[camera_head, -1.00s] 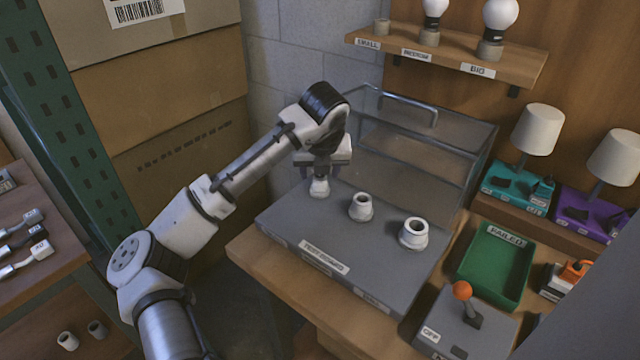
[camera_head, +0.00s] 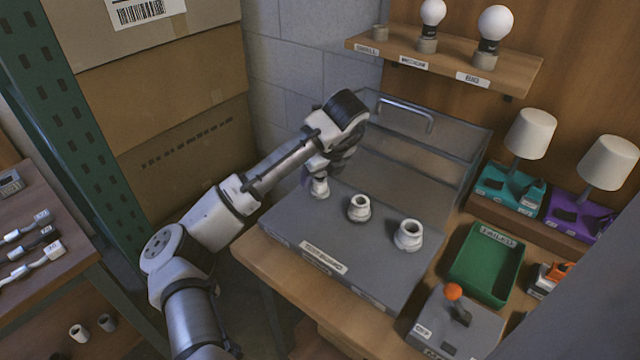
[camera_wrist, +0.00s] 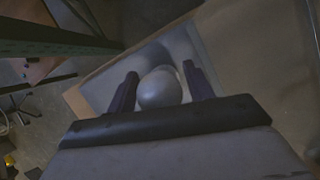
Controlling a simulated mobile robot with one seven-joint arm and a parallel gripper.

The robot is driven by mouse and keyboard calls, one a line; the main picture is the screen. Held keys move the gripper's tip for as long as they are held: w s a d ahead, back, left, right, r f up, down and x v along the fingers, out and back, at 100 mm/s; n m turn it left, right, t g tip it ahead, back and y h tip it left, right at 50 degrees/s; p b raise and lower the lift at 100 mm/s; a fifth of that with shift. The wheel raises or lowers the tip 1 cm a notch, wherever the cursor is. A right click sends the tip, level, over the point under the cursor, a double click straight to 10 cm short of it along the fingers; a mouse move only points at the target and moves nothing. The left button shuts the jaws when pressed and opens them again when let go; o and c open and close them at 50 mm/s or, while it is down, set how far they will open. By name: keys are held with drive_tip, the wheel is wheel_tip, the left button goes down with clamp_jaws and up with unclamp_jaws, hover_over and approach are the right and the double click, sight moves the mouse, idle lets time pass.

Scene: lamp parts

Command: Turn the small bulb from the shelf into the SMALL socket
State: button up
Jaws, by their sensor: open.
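The small socket (camera_head: 319,188) is the leftmost of the three white sockets on the grey test board (camera_head: 290,222). My gripper (camera_head: 322,174) is right above it, pointing down. In the wrist view, a round pale bulb (camera_wrist: 160,90) sits between the two open fingers of my gripper (camera_wrist: 161,80), over the board. The fingers stand on either side of it, with narrow gaps. My gripper hides the bulb in the head view, so how deep it sits in the socket cannot be told. The shelf holder labelled SMALL (camera_head: 379,32) is empty.
The medium socket (camera_head: 359,208) and big socket (camera_head: 408,235) are empty, to the right. A clear cover (camera_head: 415,150) with a handle stands behind the board. A green tray (camera_head: 487,262) and a lever box (camera_head: 455,325) are at the right.

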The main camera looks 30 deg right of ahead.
drive_tip(key=shift+n, duration=0.4)
drive_tip(key=shift+a+r+n+g+y+p, duration=0.15)
drive_tip(key=shift+n+y+p, duration=0.3)
drive_tip(key=shift+n+p, duration=1.05)
drive_tip(key=shift+d+n+g+y+p, duration=0.15)
drive_tip(key=shift+n+y+p, duration=0.35)
drive_tip(key=shift+p, duration=1.95)
